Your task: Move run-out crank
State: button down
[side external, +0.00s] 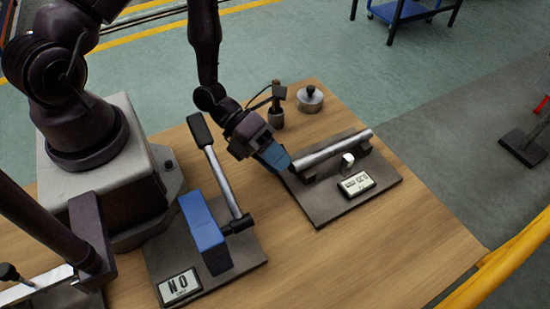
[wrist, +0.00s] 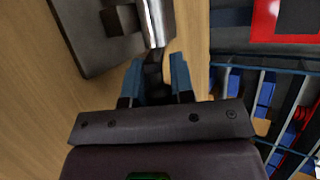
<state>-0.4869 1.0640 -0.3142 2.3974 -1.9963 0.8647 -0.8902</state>
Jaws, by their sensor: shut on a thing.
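The run-out stand is a dark grey plate (side external: 335,203) with a silver shaft (side external: 332,150) lying across it and a small digital readout (side external: 356,184) in front. My gripper (side external: 279,161) is at the shaft's left end, its blue fingers tilted down. In the wrist view my gripper (wrist: 155,85) has its blue fingers on either side of a dark piece, seemingly the crank (wrist: 153,70), at the end of the shaft (wrist: 157,20). The jaws are shut on it. In the side view the crank is mostly hidden behind the fingers.
Behind the stand are a dark upright tool (side external: 276,110) and a round metal pot (side external: 310,99). The table's right front (side external: 400,255) is bare.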

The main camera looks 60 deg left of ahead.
jog(key=y, duration=0.2)
jog(key=d+m+y, duration=0.1)
jog(key=y, duration=0.1)
jog(key=r+y, duration=0.1)
jog(key=shift+d+g+y, duration=0.15)
jog(key=shift+g+y, duration=0.15)
jog(key=shift+y, duration=0.1)
jog(key=shift+d+r+m+y, duration=0.15)
jog(key=shift+m+y, duration=0.1)
jog(key=shift+y, duration=0.45)
jog(key=shift+d+f+m+y, duration=0.1)
jog(key=shift+d+m+y, duration=0.1)
jog(key=shift+y, duration=0.5)
jog(key=shift+d+r+m+y, duration=0.1)
jog(key=shift+m+y, duration=0.15)
jog(key=shift+y, duration=0.85)
jog(key=c, duration=1)
grip_release()
jog(key=shift+a, duration=0.1)
